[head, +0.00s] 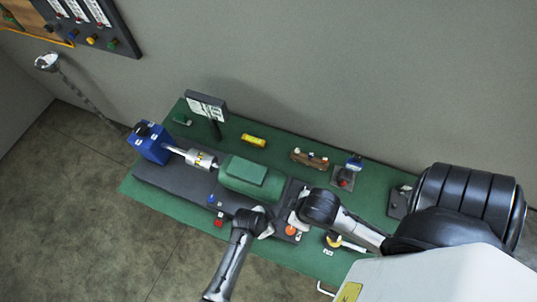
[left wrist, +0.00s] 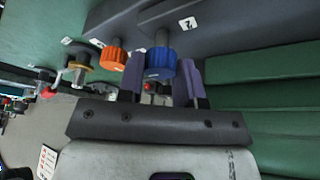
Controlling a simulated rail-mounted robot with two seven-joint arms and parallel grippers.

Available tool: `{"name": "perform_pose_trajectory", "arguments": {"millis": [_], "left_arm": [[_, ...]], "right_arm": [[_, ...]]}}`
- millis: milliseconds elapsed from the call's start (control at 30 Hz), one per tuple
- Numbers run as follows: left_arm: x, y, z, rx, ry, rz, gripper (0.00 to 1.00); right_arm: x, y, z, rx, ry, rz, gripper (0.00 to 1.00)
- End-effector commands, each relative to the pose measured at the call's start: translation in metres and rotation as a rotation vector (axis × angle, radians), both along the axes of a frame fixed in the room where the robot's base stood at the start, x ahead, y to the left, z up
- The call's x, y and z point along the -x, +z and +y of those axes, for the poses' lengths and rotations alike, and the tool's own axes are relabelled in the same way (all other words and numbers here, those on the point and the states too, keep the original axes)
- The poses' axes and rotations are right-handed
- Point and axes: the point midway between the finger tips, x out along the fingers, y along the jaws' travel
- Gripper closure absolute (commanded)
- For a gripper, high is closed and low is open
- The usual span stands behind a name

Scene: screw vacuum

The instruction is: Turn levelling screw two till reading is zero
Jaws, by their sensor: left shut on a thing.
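The blue ribbed knob (left wrist: 160,65) stands beside a tag marked 2 (left wrist: 187,22) in the left wrist view. My left gripper (left wrist: 160,82) is shut on this knob, one purple finger on each side. In the head view my left gripper (head: 266,224) is at the front edge of the dark machine base and hides the knob. An orange knob (left wrist: 113,55) stands just left of it; it also shows in the head view (head: 290,230). My right gripper (head: 297,216) is above the base near the orange knob; its fingers are too small to judge. No reading is legible.
A green motor (head: 245,176) and a silver coupling (head: 200,158) lead to a blue box (head: 150,142). A panel on a post (head: 206,108) stands behind. A yellow cylinder (head: 253,140) and small fittings (head: 309,158) lie along the back of the green table (head: 140,191).

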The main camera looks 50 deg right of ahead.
Motion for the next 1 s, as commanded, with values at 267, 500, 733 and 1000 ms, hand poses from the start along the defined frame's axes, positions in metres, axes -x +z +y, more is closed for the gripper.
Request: {"name": "perform_pose_trajectory", "arguments": {"millis": [267, 500, 733, 1000], "left_arm": [[-0.001, -0.005, 0.000, -0.002, -0.251, -0.002, 0.91], [-0.002, -0.004, -0.001, -0.002, -0.423, -0.002, 0.91], [-0.002, -0.003, -0.001, -0.002, -0.529, -0.002, 0.91], [-0.002, -0.002, -0.001, -0.003, -0.584, -0.003, 0.91]], "right_arm": [[0.000, -0.031, 0.000, -0.001, -0.001, 0.000, 0.57], [0.000, -0.048, 0.000, 0.000, 0.000, 0.000, 0.57], [0.000, -0.058, -0.002, 0.005, 0.004, 0.000, 0.57], [0.000, -0.063, -0.002, 0.008, 0.005, 0.000, 0.57]]}}
